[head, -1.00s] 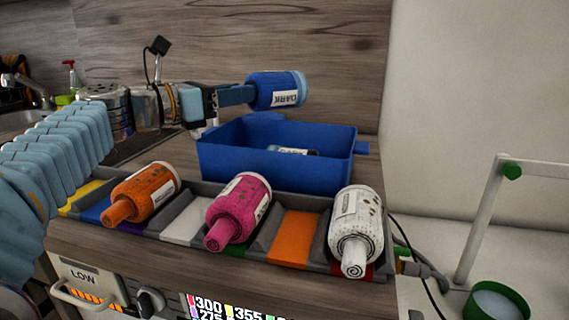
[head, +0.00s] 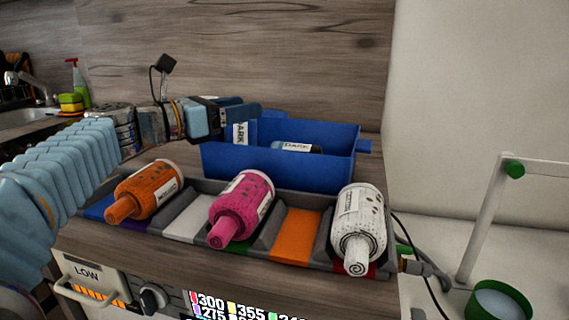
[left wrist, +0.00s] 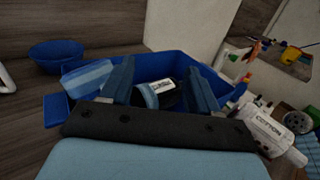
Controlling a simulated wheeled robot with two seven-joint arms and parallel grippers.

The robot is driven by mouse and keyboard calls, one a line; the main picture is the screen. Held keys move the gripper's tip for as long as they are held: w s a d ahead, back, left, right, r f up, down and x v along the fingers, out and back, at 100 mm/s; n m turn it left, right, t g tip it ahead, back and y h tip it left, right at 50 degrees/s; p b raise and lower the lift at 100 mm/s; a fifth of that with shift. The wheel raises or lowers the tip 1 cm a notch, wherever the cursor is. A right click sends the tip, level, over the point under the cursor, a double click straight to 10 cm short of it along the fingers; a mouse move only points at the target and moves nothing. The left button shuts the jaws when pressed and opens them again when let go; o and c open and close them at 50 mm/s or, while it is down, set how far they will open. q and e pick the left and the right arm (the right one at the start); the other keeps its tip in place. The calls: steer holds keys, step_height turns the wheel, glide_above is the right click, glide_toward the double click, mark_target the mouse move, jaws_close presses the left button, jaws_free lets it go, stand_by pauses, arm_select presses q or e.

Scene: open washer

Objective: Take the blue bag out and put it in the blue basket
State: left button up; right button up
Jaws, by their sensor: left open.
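The blue basket (head: 275,170) stands behind the slotted tray and also shows in the left wrist view (left wrist: 58,110). My left gripper (head: 243,113) is open over its left part. A blue bag (head: 240,133) with a white DARK label sits at the basket's left end, just below the fingers and partly hidden by them and the wall. A second DARK-labelled item (head: 297,147) lies farther right in the basket. In the left wrist view, a dark labelled item (left wrist: 160,92) shows between the spread fingers, and a light-blue end (left wrist: 87,78) lies left of them. My right gripper is out of view.
The slotted tray (head: 185,228) in front holds an orange bottle (head: 146,190), a pink bottle (head: 240,205) and a white bottle (head: 358,225). A wooden wall is close behind the basket. A green-rimmed cup (head: 498,300) stands at lower right.

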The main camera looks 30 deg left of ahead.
arm_select(q)
steer(key=b+v, duration=0.1)
steer(key=v, duration=1.2)
steer(key=shift+s+a, duration=0.2)
steer(key=shift+s, duration=0.2)
